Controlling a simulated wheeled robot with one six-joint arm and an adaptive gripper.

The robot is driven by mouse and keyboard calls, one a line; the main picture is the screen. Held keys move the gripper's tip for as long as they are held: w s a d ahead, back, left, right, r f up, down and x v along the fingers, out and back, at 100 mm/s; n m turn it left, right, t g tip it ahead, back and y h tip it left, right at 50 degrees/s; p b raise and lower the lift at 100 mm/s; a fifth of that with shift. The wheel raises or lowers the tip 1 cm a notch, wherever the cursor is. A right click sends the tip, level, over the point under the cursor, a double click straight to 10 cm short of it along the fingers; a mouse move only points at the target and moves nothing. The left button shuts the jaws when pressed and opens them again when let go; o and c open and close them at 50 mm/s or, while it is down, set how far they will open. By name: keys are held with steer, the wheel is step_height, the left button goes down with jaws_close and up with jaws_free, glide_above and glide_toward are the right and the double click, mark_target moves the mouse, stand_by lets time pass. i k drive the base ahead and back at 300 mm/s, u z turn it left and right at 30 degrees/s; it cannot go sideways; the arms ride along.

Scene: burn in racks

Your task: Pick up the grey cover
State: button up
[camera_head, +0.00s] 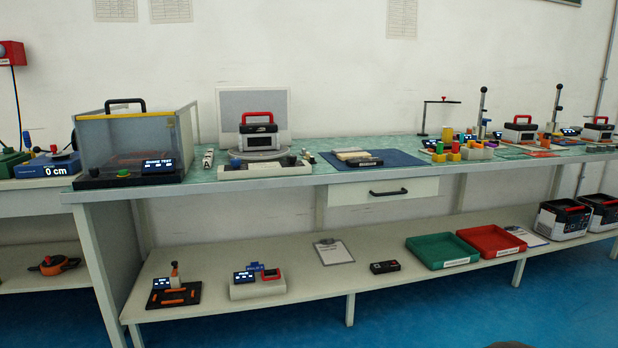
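I cannot tell for certain which thing is the grey cover. On the blue mat (402,158) at the middle of the bench lie a flat pale piece (349,154) and a dark grey flat piece (366,162), close together. Both are small in the view and their details are unclear. An upright light grey panel (232,103) stands behind a device with a red handle (258,135) on a round stand. My gripper is not in view. A dark rounded shape at the bottom edge is cut off and unclear.
A clear-walled shake test box (124,145) stands left on the bench (300,178). Coloured blocks and more red-handled devices stand at the right. The lower shelf (215,318) holds a green tray (442,251), a red tray (491,241) and a clipboard (333,252). Blue floor in front is clear.

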mark_target(335, 152)
steer(key=z, duration=0.55)
steer(key=i, duration=1.5)
steer(key=u, duration=0.3)
